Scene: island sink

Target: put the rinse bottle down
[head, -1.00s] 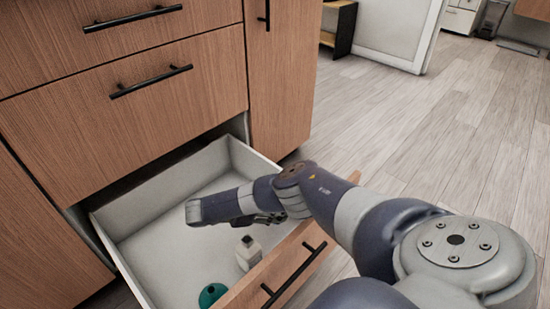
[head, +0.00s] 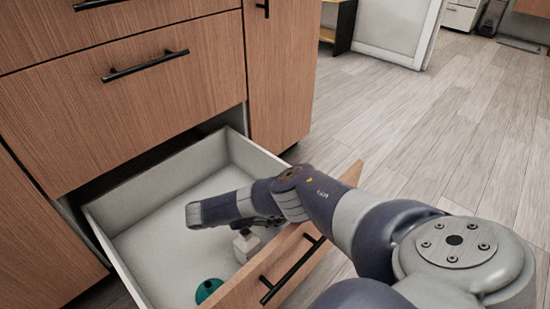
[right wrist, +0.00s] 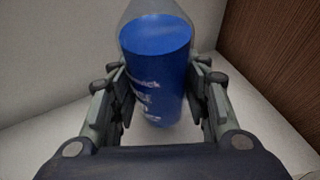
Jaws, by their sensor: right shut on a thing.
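The rinse bottle (right wrist: 158,75) is clear with a blue label with white lettering, and shows in the right wrist view. My right gripper (right wrist: 165,90) is shut on it, with a finger on each side. In the head view my right gripper (head: 262,220) is over the open drawer (head: 150,250), near its front panel. The held bottle is hidden there behind my arm, so I cannot tell whether it touches the drawer floor. My left gripper is not in view.
A small whitish bottle (head: 246,246) stands in the drawer just below my right gripper. A green round thing (head: 208,290) lies near the drawer front. The drawer's left and back floor is bare. The front panel has a black handle (head: 292,270).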

